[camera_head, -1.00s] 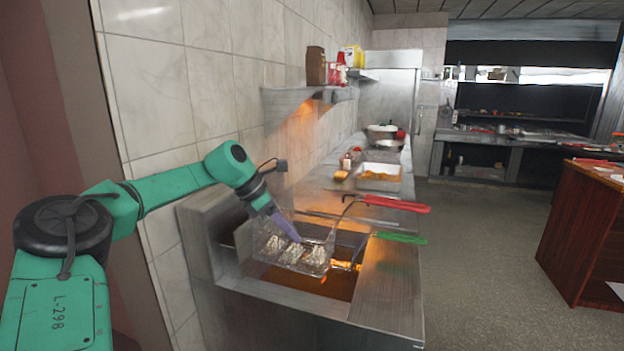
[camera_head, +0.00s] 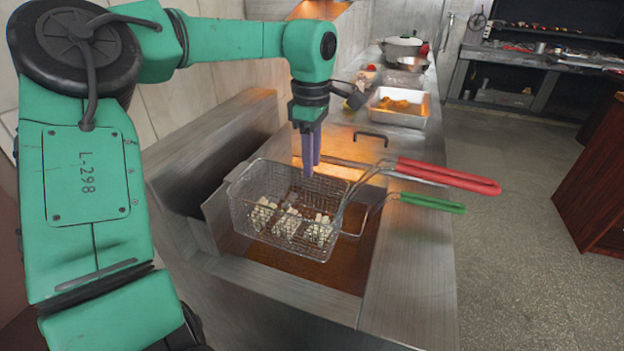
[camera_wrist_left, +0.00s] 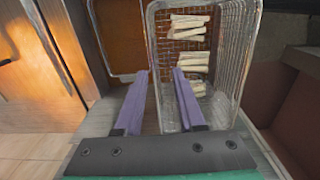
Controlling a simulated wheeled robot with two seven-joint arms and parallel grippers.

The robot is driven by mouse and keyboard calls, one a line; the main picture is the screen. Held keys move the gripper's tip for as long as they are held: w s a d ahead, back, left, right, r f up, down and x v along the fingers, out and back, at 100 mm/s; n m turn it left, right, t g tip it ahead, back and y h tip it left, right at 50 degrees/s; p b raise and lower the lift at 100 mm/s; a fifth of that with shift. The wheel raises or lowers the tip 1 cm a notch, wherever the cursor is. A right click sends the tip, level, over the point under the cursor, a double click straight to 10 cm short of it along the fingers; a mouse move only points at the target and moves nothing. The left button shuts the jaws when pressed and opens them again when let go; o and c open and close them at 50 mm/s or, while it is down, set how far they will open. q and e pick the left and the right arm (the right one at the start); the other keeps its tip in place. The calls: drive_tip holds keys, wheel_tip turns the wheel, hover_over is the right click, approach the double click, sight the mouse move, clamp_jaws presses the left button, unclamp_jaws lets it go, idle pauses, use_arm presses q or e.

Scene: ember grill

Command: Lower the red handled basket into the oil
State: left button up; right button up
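The red handled basket (camera_head: 247,208) is a wire basket with pale fries (camera_head: 290,224) inside. It sits over the brown oil (camera_head: 320,276), and its red handle (camera_head: 447,176) reaches right across the counter. My left gripper (camera_head: 309,172) points down at the basket's far rim. In the left wrist view, its purple fingers (camera_wrist_left: 160,72) are apart, one on each side of the basket's side wall (camera_wrist_left: 153,45), with gaps visible. Contact with the wire is unclear. My right gripper is not in view.
A green handle (camera_head: 432,202) lies beside the red one, its basket mostly hidden behind the red handled one. The steel fryer edge (camera_head: 290,289) borders the oil. A metal tray (camera_head: 400,117) with orange food and pots (camera_head: 402,47) stand farther back. The floor at right is clear.

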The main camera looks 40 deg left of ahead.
use_arm(q)
approach(312, 207)
wheel_tip(312, 207, down, 5)
drive_tip(key=shift+w+f+p, duration=0.1)
drive_tip(key=shift+f+p, duration=0.1)
drive_tip(key=shift+p, duration=0.25)
drive_tip(key=shift+f, duration=0.3)
drive_tip(key=shift+a, duration=0.1)
clamp_jaws()
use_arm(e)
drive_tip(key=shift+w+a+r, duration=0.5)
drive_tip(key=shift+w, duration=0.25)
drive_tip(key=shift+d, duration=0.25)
use_arm(q)
unclamp_jaws()
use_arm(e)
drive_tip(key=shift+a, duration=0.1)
use_arm(q)
drive_tip(key=shift+r, duration=0.15)
